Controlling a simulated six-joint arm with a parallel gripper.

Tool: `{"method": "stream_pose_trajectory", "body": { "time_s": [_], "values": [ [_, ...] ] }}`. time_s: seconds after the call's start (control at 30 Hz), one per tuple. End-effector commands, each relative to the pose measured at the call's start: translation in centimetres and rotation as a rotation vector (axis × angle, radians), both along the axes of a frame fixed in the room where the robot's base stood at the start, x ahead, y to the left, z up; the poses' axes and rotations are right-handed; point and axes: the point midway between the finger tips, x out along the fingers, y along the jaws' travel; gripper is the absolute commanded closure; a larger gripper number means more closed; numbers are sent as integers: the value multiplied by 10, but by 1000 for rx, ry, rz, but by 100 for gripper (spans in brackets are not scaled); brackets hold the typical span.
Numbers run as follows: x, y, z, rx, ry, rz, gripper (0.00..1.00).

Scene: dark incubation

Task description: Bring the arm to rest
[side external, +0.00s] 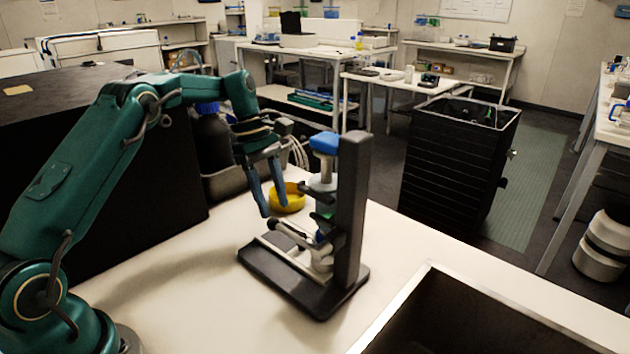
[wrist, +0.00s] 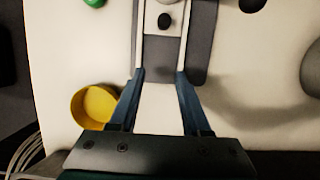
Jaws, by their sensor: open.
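My gripper (side external: 274,208) hangs pointing down over the white bench, just left of a dark stand (side external: 352,190). Its two blue fingers are apart, and I see nothing held between them. In the wrist view my gripper (wrist: 160,73) is also open, with its fingertips near a grey base with a pale plate (wrist: 165,50) and a dark round knob. In the side view the stand has a flat dark base, an upright post and a blue-topped part (side external: 324,143). I cannot tell whether the fingers touch anything.
A yellow dish (side external: 288,204) sits behind the fingers; it also shows in the wrist view (wrist: 95,106). A dark bottle with a blue cap (side external: 211,138) stands behind my arm. A dark, open bin (side external: 432,268) is at front right.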

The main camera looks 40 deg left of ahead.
Motion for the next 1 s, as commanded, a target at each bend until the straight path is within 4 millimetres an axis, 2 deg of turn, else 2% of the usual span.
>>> {"method": "stream_pose_trajectory", "body": {
  "time_s": [0.5, 0.57, 0.73, 0.9, 1.0],
  "values": [
    [2, -2, 12, 6, -13, -12, 52],
    [5, -6, 23, 19, -43, -24, 52],
    [-2, -29, 75, 65, -135, -84, 52],
    [-28, -57, 119, 128, -237, -209, 52],
    [-49, -70, 137, 171, -298, -303, 52]
  ]
}}
